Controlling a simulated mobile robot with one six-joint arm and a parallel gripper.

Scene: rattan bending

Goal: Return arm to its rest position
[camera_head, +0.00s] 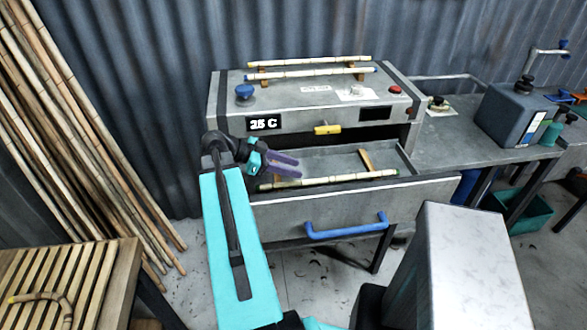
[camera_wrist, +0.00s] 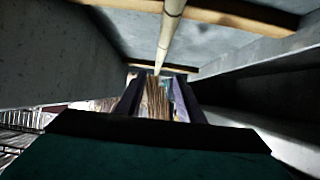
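My gripper (camera_head: 298,167) has purple-grey fingers and reaches over the left part of the open drawer (camera_head: 350,204) of the grey steam box. The fingers stand apart with nothing between them, which also shows in the wrist view (camera_wrist: 158,84). A pale rattan pole (camera_head: 335,181) lies in the drawer, close below and right of the fingers. In the wrist view the pole (camera_wrist: 170,32) runs down from the top edge, across wooden supports, and the fingers look clear of it. My arm is extended forward, not folded.
The steam box (camera_head: 290,90) reads 25 C and carries two poles (camera_head: 310,73) on top. The drawer's blue handle (camera_head: 346,227) juts forward. A slatted bench (camera_head: 75,275) with a bent rattan piece (camera_head: 45,298) is at left. Tall poles (camera_head: 85,130) lean on the wall. A workbench (camera_head: 470,150) is at right.

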